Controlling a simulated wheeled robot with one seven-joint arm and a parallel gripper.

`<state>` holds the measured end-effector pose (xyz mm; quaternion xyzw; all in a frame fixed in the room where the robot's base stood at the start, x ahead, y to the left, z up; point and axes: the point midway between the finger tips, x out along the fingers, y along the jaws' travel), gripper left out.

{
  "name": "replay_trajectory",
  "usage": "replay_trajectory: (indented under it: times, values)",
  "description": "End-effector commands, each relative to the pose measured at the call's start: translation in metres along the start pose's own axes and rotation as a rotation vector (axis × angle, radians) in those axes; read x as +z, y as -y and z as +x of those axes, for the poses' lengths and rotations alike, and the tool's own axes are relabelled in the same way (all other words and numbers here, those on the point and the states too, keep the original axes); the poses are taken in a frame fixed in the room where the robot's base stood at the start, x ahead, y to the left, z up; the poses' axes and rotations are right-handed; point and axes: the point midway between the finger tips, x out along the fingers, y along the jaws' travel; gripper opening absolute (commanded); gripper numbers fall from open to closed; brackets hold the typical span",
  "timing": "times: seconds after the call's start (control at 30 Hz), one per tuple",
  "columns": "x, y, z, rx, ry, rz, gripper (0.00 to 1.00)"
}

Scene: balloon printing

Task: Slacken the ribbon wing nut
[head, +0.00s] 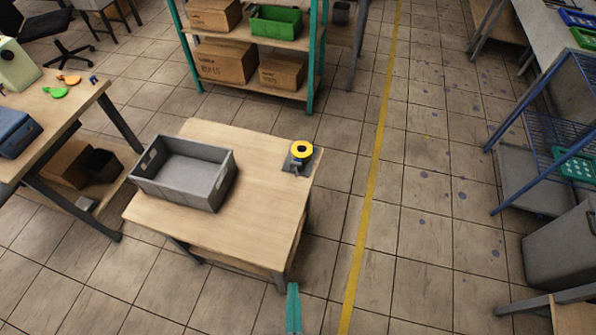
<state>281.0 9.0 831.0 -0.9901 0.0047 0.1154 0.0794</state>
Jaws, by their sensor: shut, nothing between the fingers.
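An empty grey bin (186,172) stands on the table's left half. The right front of the tabletop is bare. A workbench (60,108) is at left, a shelf with boxes (226,62) behind, a blue rack (545,130) at right. Open floor lies right of the table.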

Motion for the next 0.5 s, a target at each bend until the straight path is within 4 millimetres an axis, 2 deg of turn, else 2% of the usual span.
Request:
replay_trajectory:
  times: [0.03,0.23,0.37,0.5]
  values:
    - [0.003,0.000,0.020,0.001,-0.010,0.039,0.00]
    - [0.012,-0.002,0.092,0.018,-0.020,0.208,0.00]
    - [0.010,-0.003,0.141,0.033,-0.033,0.317,0.00]
    - [-0.002,-0.004,0.195,0.052,-0.054,0.432,0.00]
